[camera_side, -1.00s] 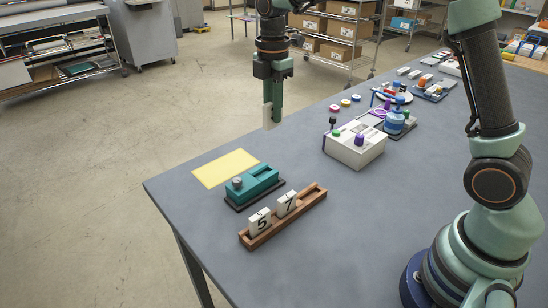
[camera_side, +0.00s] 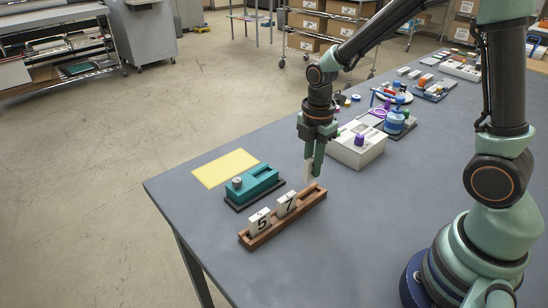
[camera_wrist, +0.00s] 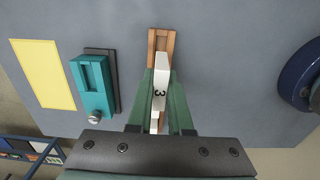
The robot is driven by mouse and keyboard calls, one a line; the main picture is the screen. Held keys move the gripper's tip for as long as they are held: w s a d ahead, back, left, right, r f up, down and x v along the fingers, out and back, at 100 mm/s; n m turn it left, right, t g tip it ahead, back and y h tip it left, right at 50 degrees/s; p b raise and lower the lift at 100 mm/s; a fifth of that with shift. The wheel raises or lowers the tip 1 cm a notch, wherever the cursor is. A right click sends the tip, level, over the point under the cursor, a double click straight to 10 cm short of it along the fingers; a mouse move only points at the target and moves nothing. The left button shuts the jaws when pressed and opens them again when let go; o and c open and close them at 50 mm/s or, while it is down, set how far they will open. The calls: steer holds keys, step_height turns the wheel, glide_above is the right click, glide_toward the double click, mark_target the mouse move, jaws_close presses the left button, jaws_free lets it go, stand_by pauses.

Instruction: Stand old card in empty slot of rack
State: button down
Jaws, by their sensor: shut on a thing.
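The wooden rack (camera_side: 285,219) lies on the grey table with two white cards standing in it, the 5 card (camera_side: 260,221) and the 7 card (camera_side: 287,203). Its right end has no card standing in it. My gripper (camera_side: 313,166) is shut on a white card (camera_side: 309,171) and holds it upright over that right end. The wrist view shows a 3 on the held card (camera_wrist: 160,82), between the green fingers, lined up along the rack (camera_wrist: 161,37). I cannot tell whether its lower edge is inside the rack; the fingers partly hide it.
A teal block device (camera_side: 252,186) sits beside the rack, with a yellow sheet (camera_side: 225,168) beyond it. A white box with knobs (camera_side: 357,150) stands right of my gripper. More small items are further back. The table in front of the rack is clear.

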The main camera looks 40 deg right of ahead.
mark_target(311, 177)
steer(key=shift+f, duration=2.1)
steer(key=shift+f, duration=1.2)
stand_by(2.3)
steer(key=shift+c, duration=2.2)
jaws_free()
steer(key=shift+r, duration=3.75)
